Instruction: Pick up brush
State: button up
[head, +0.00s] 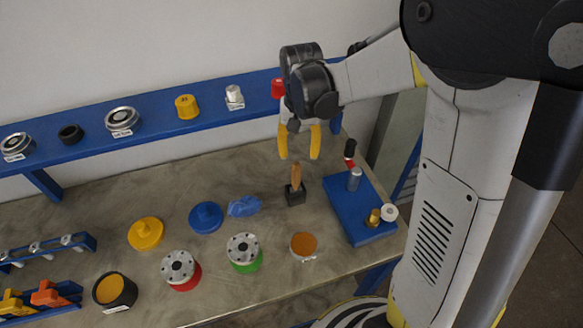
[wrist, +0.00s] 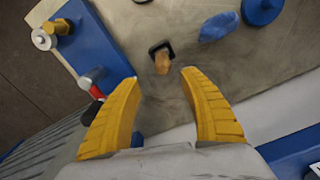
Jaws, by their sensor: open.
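The brush (head: 296,177) stands upright on the workbench, its light wooden handle pointing up from a dark square base or holder (head: 296,194). I cannot tell whether the dark part belongs to the brush. In the wrist view the brush handle (wrist: 162,63) shows end-on, just beyond the fingertips and roughly between them. My gripper (head: 299,157) is open and empty, with two yellow fingers pointing down above the brush. In the wrist view the fingers (wrist: 160,78) are spread wide, and neither touches the handle.
A blue cloth (head: 244,206) lies left of the brush. A blue block with metal fittings (head: 355,226) stands to the right. An orange-topped round part (head: 304,246) and flanged vessels (head: 244,252) are in front. A blue shelf (head: 155,122) runs along the wall behind.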

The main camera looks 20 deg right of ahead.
aim_at(298, 162)
notch_tip(298, 162, down, 5)
jog(key=shift+a+r+b, duration=0.15)
jog(key=shift+b, duration=0.4)
jog(key=f, duration=0.1)
jog(key=f+b, duration=0.1)
jog(key=f, duration=0.3)
jog(key=shift+s+a+b, duration=0.25)
jog(key=shift+b, duration=0.1)
jog(key=shift+r, duration=0.1)
grip_shut()
